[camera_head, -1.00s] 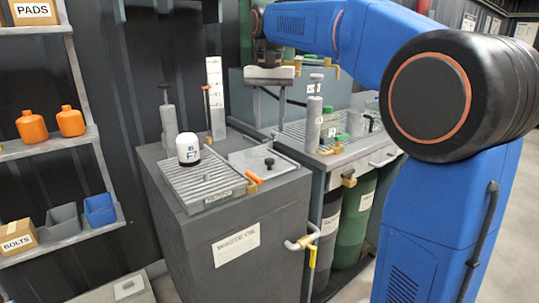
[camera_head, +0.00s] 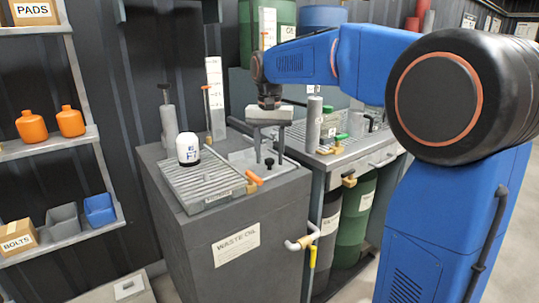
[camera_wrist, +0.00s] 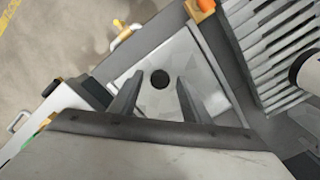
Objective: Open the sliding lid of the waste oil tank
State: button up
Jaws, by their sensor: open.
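The dark waste oil tank (camera_head: 190,240) stands in the middle, with a white WASTE OIL label on its front. A light grey lid plate (camera_head: 242,157) lies flat on its top, right of the slatted grate, and also shows in the wrist view (camera_wrist: 172,55). A black round knob (camera_head: 269,163) stands on the plate; in the wrist view the knob (camera_wrist: 160,79) appears between the finger tips. My gripper (camera_head: 268,154) is open and empty, pointing down above the knob. Its two fingers (camera_wrist: 156,84) show in the wrist view. Whether they touch the knob I cannot tell.
A white filter (camera_head: 188,149) stands on the slatted grate (camera_head: 204,186). An orange-handled valve (camera_head: 254,178) sits at the front edge. A yellow-handled tap (camera_head: 311,250) sticks out front right. A workbench (camera_head: 350,160) with grey cylinders stands right; shelves (camera_head: 50,150) stand left.

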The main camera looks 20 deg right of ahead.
jog(key=shift+c, duration=0.3)
grip_shut()
jog(key=w+a, duration=0.1)
jog(key=w, duration=0.4)
jog(key=w+a, duration=0.2)
jog(key=w, duration=0.3)
jog(key=w+a, duration=0.1)
jog(key=w, duration=0.4)
jog(key=shift+a, duration=0.35)
jog(key=shift+o, duration=0.3)
grip_release()
notch_tip(320, 180, up, 18)
jog(key=shift+f, duration=0.25)
jog(key=shift+s, duration=0.15)
